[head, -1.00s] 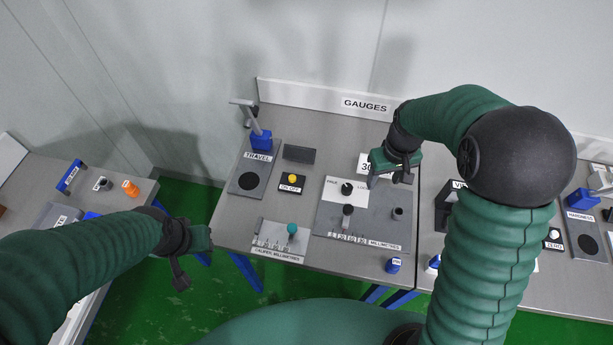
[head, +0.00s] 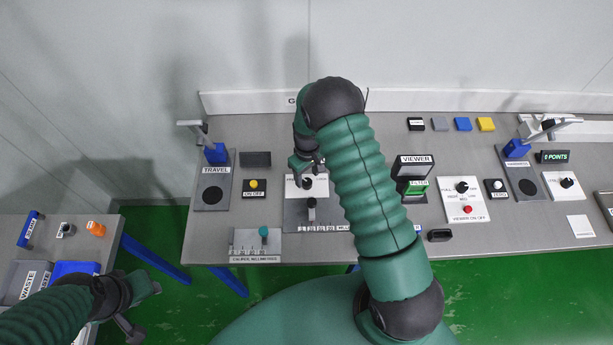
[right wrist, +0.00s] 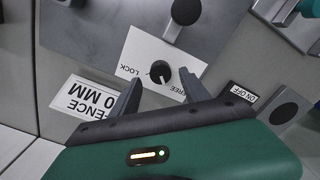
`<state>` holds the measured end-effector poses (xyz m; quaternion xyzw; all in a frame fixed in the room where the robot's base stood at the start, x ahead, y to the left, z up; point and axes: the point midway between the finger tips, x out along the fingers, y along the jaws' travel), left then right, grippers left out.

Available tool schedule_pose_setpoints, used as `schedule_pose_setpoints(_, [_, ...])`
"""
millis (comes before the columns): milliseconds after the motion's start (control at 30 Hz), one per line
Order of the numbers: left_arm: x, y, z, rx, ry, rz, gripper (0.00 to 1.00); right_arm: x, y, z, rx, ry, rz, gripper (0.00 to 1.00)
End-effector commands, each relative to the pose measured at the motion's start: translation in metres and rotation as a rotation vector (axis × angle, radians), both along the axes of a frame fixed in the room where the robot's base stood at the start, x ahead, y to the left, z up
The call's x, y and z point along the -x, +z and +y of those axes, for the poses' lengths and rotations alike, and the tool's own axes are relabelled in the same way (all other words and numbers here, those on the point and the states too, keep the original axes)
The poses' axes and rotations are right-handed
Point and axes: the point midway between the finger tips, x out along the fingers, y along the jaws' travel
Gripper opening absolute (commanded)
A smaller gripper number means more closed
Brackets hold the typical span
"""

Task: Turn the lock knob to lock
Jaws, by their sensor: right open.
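The lock knob (head: 307,183) is small, round and black, on a white plate with LOCK lettering on the grey caliper panel (head: 328,214). In the right wrist view the knob (right wrist: 161,71) stands between the words LOCK and FREE; its white mark lies on the side nearer FREE. My right gripper (head: 306,167) is open at the knob's far side. In the right wrist view its two dark fingers (right wrist: 160,78) are spread, with the knob between or just beyond their tips; contact cannot be told. My left gripper (head: 138,307) hangs lower left, away from the knob; its jaw state is unclear.
A black post (head: 311,208) stands on the same panel, near the knob. Left are the yellow ON/OFF button (head: 254,184), the teal caliper knob (head: 263,232) and the TRAVEL stand (head: 213,190). The viewer (head: 413,167) stands right of my right arm.

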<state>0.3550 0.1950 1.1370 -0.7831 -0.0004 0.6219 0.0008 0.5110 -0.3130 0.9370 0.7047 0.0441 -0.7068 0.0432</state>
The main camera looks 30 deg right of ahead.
Motion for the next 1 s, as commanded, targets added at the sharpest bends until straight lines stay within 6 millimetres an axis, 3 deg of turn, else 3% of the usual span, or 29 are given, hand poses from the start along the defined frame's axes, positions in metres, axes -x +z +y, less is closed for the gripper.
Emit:
schedule_pose_setpoints(200, [0.000, 0.006, 0.000, 0.000, 0.000, 0.000, 0.36, 0.000, -0.025, 0.000, -0.001, 0.001, -0.001, 0.54])
schedule_pose_setpoints(467, [0.000, 0.006, 0.000, 0.000, 0.000, 0.000, 0.36, -0.001, -0.028, 0.000, 0.000, 0.001, -0.002, 0.54])
schedule_pose_setpoints(867, [0.000, 0.006, 0.000, 0.000, 0.000, 0.000, 0.36, -0.001, -0.027, -0.001, 0.000, 0.000, -0.002, 0.01])
schedule_pose_setpoints(1000, [0.000, 0.006, 0.000, 0.000, 0.000, 0.000, 0.36, -0.001, -0.027, -0.001, 0.001, 0.000, -0.002, 0.00])
